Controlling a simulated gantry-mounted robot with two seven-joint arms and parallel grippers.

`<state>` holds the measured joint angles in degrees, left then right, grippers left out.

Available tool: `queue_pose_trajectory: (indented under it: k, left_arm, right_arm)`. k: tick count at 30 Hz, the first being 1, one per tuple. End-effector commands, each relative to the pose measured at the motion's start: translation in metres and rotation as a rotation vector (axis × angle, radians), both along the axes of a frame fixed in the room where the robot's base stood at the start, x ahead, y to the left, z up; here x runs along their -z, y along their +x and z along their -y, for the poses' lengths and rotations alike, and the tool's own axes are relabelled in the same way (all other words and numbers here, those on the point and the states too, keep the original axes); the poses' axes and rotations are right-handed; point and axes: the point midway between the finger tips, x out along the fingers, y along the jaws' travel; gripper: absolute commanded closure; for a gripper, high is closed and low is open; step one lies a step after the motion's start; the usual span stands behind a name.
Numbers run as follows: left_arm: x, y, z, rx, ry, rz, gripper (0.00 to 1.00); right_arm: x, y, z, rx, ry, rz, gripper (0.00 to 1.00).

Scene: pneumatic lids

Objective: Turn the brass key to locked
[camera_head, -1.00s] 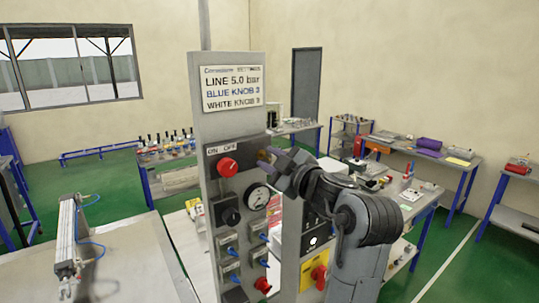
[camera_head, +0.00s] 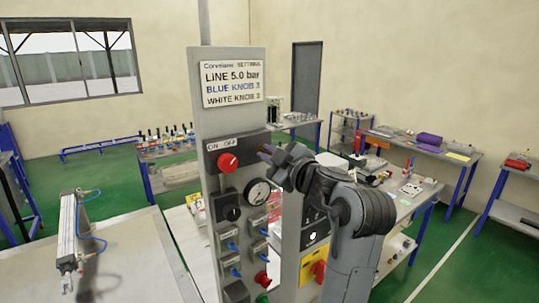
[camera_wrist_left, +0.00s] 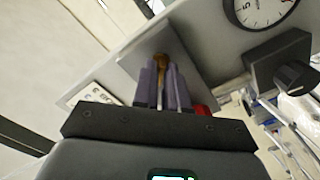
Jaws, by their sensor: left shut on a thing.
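The brass key (camera_wrist_left: 160,62) sticks out of a grey plate (camera_wrist_left: 155,50) on the upright panel in the left wrist view. My left gripper (camera_wrist_left: 163,80) has its purple fingers closed around it; the fingers cover part of the key. In the head view my left gripper (camera_head: 265,153) is at the panel's upper right, beside the red ON/OFF knob (camera_head: 228,162). The key itself is hidden there behind the fingers, and I cannot read its turned position. My right gripper is not in view.
The panel (camera_head: 208,125) carries a settings sign (camera_head: 232,84), a pressure gauge (camera_head: 258,193), a black knob (camera_head: 232,213) and several valves with blue fittings close below my gripper. A pneumatic cylinder (camera_head: 68,235) lies on the bench at left. Worktables stand behind.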

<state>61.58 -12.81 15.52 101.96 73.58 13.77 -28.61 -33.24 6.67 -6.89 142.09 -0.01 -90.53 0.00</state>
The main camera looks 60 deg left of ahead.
Motion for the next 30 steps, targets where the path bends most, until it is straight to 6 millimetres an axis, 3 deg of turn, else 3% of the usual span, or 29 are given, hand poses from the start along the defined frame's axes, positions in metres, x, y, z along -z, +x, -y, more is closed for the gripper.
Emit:
queue_pose_trajectory:
  k: [14,30]
  left_arm:
    - [-0.003,0.001,0.0,0.001,-0.022,-0.264,1.0]
    - [-0.006,0.001,0.0,0.001,-0.062,-0.777,1.0]
  right_arm:
    - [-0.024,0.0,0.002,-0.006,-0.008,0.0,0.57]
    - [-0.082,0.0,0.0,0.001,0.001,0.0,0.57]
